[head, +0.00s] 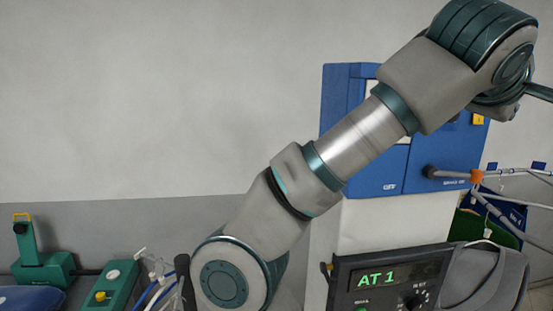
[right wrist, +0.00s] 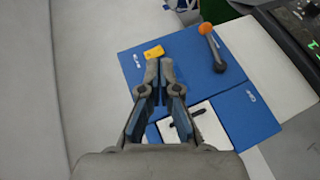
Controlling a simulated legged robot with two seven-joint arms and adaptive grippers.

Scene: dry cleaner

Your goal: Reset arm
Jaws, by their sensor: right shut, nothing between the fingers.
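My right arm (head: 355,140) rises across the head view from the bottom middle to the upper right corner, in front of the blue-and-white machine. Its hand end lies at or past the right edge there, so the fingers cannot be made out in that view. In the right wrist view my right gripper (right wrist: 159,70) is shut and empty, its fingertips close together. It points over the blue machine panel (right wrist: 215,65), with the yellow tag (right wrist: 153,52) just beyond the tips. I cannot tell how far the fingers are from the panel. My left gripper is in neither view.
The blue-and-white machine (head: 362,225) stands behind the arm. A lever with an orange end (right wrist: 206,28) sticks out from it. A control box reading "AT 1" (head: 385,280) is at the lower right. Green devices (head: 40,262) stand at the lower left. The upper left is bare wall.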

